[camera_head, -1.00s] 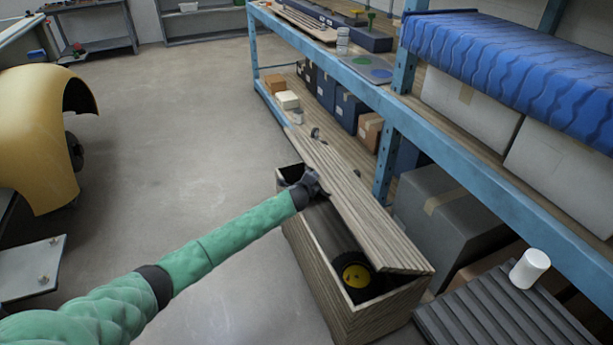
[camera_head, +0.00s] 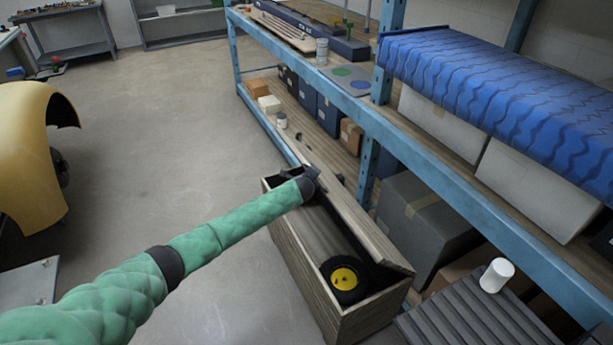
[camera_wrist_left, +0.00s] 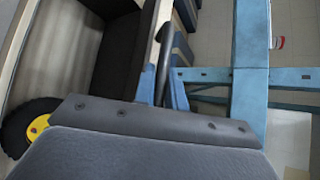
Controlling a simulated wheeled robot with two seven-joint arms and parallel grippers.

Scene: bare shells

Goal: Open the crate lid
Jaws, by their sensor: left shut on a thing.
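The wooden crate (camera_head: 305,270) stands on the floor beside the blue shelving. Its lid (camera_head: 362,232) is tilted steeply up on the shelf side, leaving the crate's interior exposed. A black wheel with a yellow hub (camera_head: 346,279) lies inside at the near end; part of it also shows in the left wrist view (camera_wrist_left: 25,126). My left gripper (camera_head: 310,178) is at the lid's edge near the crate's far end, shut on the lid; its fingertips are partly hidden. In the left wrist view a dark bar-like part rises beyond the gripper. My right gripper is not in view.
The blue shelving (camera_head: 450,170) runs close along the crate's right side, with a dark grey box (camera_head: 425,225) on its lower level. A grey slatted surface (camera_head: 470,315) bearing a white cylinder (camera_head: 497,275) is at the near right. Floor left of the crate is clear.

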